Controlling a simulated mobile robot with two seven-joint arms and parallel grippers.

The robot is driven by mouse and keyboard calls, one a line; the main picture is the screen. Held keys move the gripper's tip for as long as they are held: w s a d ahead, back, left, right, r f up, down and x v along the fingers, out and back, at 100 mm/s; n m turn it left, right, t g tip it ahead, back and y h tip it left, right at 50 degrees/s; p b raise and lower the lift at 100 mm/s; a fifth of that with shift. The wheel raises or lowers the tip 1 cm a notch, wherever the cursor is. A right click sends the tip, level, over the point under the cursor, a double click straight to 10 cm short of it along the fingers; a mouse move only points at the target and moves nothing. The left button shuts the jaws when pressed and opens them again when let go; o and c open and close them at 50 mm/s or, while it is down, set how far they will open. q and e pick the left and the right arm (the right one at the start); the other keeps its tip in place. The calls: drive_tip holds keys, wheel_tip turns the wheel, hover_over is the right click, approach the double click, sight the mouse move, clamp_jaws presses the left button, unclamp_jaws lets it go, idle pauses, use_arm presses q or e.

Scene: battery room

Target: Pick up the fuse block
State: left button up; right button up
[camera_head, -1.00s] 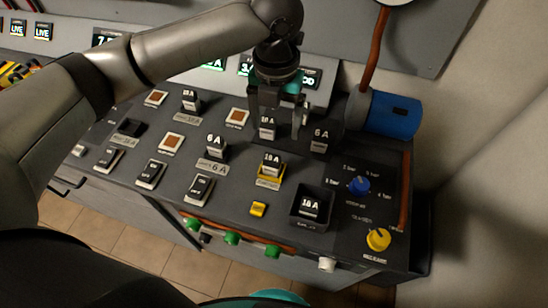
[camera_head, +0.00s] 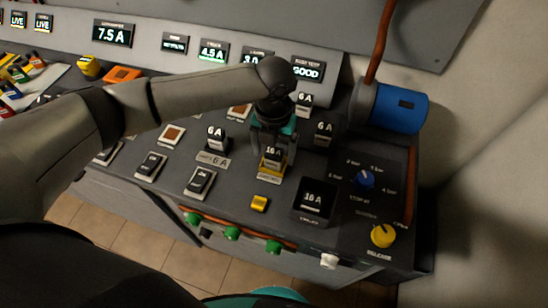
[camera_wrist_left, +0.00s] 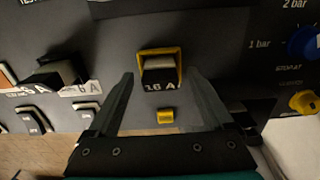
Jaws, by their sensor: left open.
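A fuse block marked 16 A (camera_head: 273,153) sits in a yellow-framed socket (camera_head: 270,173) on the dark panel. In the left wrist view the fuse block (camera_wrist_left: 160,70) lies between my finger lines, with the yellow frame (camera_wrist_left: 178,52) around it. My left gripper (camera_head: 273,150) is open above this block, pointing down, one finger on each side. In the left wrist view the fingers (camera_wrist_left: 160,82) stand apart from the block. My right gripper is in neither view.
Another 16 A block (camera_head: 313,198) sits in a black tray at the right. 6 A blocks stand nearby, at the left (camera_head: 215,136) and right (camera_head: 323,132). A yellow button (camera_head: 260,203), blue knob (camera_head: 365,179) and yellow knob (camera_head: 382,236) are close.

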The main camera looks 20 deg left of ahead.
use_arm(q)
clamp_jaws()
idle(0.7)
